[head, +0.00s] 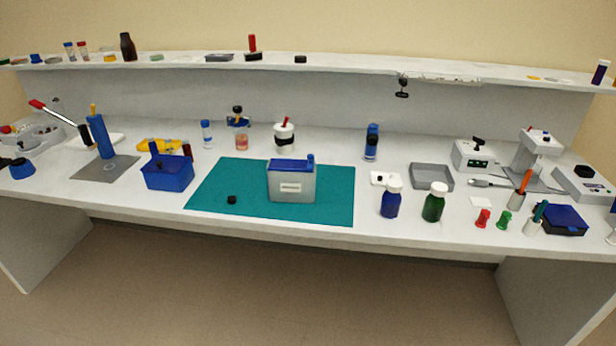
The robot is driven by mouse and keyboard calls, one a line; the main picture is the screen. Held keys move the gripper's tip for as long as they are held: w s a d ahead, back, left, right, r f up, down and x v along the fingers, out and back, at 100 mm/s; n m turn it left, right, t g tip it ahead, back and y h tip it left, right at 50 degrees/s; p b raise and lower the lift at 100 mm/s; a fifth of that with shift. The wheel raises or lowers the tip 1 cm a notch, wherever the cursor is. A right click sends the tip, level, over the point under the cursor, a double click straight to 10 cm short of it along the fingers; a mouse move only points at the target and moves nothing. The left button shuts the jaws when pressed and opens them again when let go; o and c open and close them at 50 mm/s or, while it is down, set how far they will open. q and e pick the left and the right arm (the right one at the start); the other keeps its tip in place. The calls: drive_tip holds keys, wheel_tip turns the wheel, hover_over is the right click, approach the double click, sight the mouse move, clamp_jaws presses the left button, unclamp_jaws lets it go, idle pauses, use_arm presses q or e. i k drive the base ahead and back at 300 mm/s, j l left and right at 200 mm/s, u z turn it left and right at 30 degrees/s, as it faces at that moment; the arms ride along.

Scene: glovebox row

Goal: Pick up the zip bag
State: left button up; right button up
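The zip bag (292,184) appears to be the grey, box-like pouch standing upright on the teal mat (335,205) in the middle of the bench. It has a blue top, a small blue piece at its top right corner and a white label on its front. Nothing touches it from above. Neither of my grippers shows in the head view.
A small black piece (232,199) lies on the mat left of the bag. A blue bin (167,178) stands further left. A blue bottle (390,203) and a green bottle (434,206) stand to the right. A shelf (350,70) runs along the back.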

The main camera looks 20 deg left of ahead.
sight(289, 180)
drive_tip(key=i+j+z, duration=0.25)
drive_tip(key=j, duration=1.15)
drive_tip(key=j+z, duration=0.25)
drive_tip(key=j, duration=1.15)
